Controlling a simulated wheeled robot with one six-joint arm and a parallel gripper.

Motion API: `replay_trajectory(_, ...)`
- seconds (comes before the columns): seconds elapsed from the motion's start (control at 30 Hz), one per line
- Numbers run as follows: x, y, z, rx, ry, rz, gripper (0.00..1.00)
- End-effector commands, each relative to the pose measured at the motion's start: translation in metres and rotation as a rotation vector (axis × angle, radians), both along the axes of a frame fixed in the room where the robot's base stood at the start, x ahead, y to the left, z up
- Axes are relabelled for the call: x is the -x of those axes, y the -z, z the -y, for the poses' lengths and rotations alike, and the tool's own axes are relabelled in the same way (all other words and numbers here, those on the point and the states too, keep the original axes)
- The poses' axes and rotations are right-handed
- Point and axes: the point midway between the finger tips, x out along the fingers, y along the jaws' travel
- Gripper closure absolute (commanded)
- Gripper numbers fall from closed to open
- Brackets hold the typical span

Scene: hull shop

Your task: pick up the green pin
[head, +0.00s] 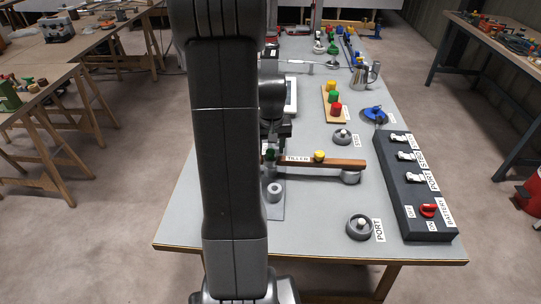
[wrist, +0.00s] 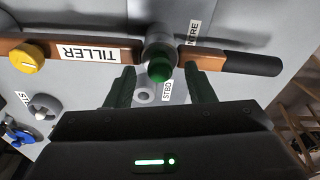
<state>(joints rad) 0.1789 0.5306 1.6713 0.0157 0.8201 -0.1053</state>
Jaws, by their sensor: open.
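The green pin (wrist: 160,68) shows its round green top in the wrist view, set in a grey metal fitting at the wooden tiller (wrist: 108,52). My gripper (wrist: 160,76) is open, with one dark finger on each side of the pin's top. I cannot tell whether the fingers touch it. In the head view my gripper (head: 276,146) is over the left part of the tiller (head: 342,162), and a bit of the green pin (head: 270,154) shows there, mostly hidden by my arm. A yellow knob (head: 319,155) stands on the tiller.
A wooden strip (head: 326,103) holds yellow, green and red pieces. A black switch panel (head: 414,192) with a red switch lies along the right edge. Grey round fittings (head: 359,227) stand on the grey bench (head: 310,230). A metal jug (head: 364,76) and blue ring (head: 374,114) are farther back.

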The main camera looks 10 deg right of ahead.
Motion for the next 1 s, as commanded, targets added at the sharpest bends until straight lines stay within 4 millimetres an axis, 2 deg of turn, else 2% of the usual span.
replay_trajectory(0.27, -0.001, 0.005, 0.0, 0.0, 0.0, 0.001, 0.51)
replay_trajectory(0.37, 0.0, 0.005, 0.0, 0.0, 0.0, 0.001, 0.67)
replay_trajectory(0.5, 0.0, 0.005, 0.0, 0.0, 0.0, 0.001, 0.94)
replay_trajectory(0.53, -0.001, 0.005, 0.0, 0.0, 0.0, 0.001, 0.98)
replay_trajectory(0.87, -0.001, 0.003, 0.0, 0.0, 0.0, 0.002, 0.98)
replay_trajectory(1.0, -0.001, -0.013, 0.0, 0.001, 0.0, 0.006, 0.98)
